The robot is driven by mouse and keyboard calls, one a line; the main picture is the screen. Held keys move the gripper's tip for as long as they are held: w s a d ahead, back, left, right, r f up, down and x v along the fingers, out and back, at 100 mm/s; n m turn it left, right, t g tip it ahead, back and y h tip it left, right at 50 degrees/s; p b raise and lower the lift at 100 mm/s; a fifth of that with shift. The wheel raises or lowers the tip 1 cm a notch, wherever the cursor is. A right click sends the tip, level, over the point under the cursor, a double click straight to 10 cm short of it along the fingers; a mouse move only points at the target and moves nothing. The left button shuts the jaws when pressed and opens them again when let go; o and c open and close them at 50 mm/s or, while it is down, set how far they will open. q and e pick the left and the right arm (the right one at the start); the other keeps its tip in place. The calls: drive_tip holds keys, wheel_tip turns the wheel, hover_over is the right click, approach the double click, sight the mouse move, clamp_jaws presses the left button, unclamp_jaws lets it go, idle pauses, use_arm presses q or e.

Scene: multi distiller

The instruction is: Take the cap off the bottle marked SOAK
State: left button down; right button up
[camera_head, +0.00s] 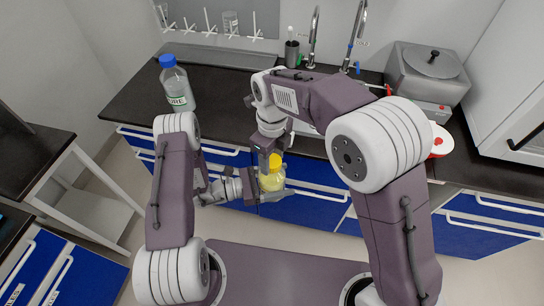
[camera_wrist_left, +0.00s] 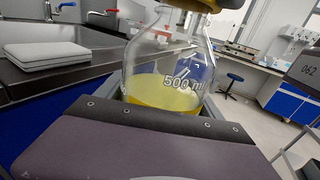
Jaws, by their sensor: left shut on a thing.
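A clear bottle (camera_wrist_left: 150,70) with yellow liquid and a "500 ml" mark is between the jaws of my left gripper (camera_head: 258,186), which is shut on it in front of the counter. Its yellow cap (camera_head: 274,161) is on top in the head view. No SOAK label shows on the sides I see. My right gripper (camera_head: 266,148) comes down from above at the cap. Its fingers partly hide the cap, and I cannot tell whether they grip it.
The dark counter (camera_head: 125,100) runs behind the arms. Sink taps (camera_head: 313,35), a grey lidded appliance (camera_head: 428,70) and a white and red item (camera_head: 441,141) are at the back and right. A peg rack (camera_head: 210,22) is on the wall. A side table (camera_head: 35,150) stands at left.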

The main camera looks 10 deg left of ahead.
clamp_jaws()
drive_tip(key=n, duration=0.4)
drive_tip(key=shift+n, duration=0.4)
drive_tip(key=n, duration=0.3)
drive_tip(key=shift+w, duration=0.1)
drive_tip(key=n, duration=0.6)
drive_tip(key=shift+n, duration=0.4)
drive_tip(key=n, duration=0.6)
drive_tip(key=shift+r+n, duration=0.1)
drive_tip(key=shift+n, duration=0.2)
drive_tip(key=n, duration=0.6)
drive_tip(key=shift+n, duration=0.4)
drive_tip(key=n, duration=2.6)
drive_tip(key=shift+r, duration=0.1)
drive_tip(key=shift+r, duration=0.1)
